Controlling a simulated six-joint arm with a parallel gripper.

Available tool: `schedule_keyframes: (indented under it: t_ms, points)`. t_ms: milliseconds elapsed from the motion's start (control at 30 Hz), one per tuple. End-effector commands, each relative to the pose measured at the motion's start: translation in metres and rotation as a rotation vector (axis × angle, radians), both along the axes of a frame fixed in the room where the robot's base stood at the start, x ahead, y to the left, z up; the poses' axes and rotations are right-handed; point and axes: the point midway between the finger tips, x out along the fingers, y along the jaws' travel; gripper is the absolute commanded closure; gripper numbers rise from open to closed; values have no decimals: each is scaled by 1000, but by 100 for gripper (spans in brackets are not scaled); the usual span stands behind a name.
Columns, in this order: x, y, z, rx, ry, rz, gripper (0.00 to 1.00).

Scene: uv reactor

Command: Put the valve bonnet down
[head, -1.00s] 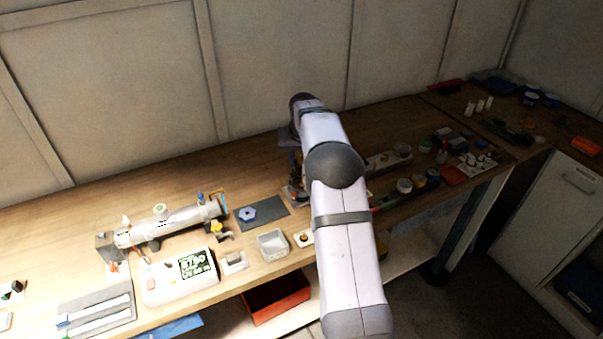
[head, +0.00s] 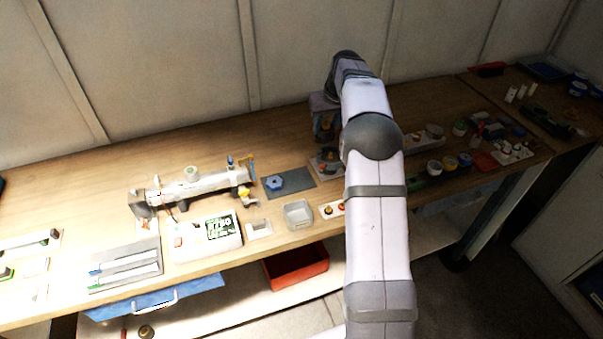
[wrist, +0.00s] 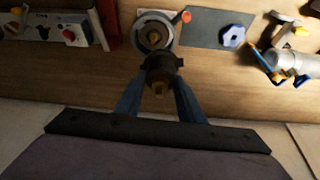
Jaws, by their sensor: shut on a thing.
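My gripper (wrist: 159,80) is shut on the valve bonnet (wrist: 162,64), a dark round collar with a brass-coloured stem, in the wrist view. Its two blue fingers clasp it from both sides. The bonnet shows as a small brownish shape in the head view (head: 326,126), apart from the bench. Just beyond it in the wrist view is a grey ringed valve body (wrist: 153,33) on a pale plate; the plate also shows in the head view (head: 318,164). A blue handwheel (head: 275,183) lies on the grey mat (head: 302,177); its underside is hidden.
A metal reactor tube (head: 205,186) lies left of the mat. A grey open tray (head: 298,214) and a white display box (head: 205,236) stand near the front edge. Jars and small parts crowd the right. Bare wood lies behind the mat.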

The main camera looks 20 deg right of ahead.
Motion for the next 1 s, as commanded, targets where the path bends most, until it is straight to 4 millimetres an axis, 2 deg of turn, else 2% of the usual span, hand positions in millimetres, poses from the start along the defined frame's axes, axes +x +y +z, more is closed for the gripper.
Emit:
schedule_keyframes:
  t_ms: [367,633,733,1000]
  points:
    - [3,39,-21,3,-2,589,93]
    - [-2,73,-36,1,-3,1076,93]
    - [-5,79,-39,0,-3,1170,93]
    - [-6,84,-41,-1,-2,1240,93]
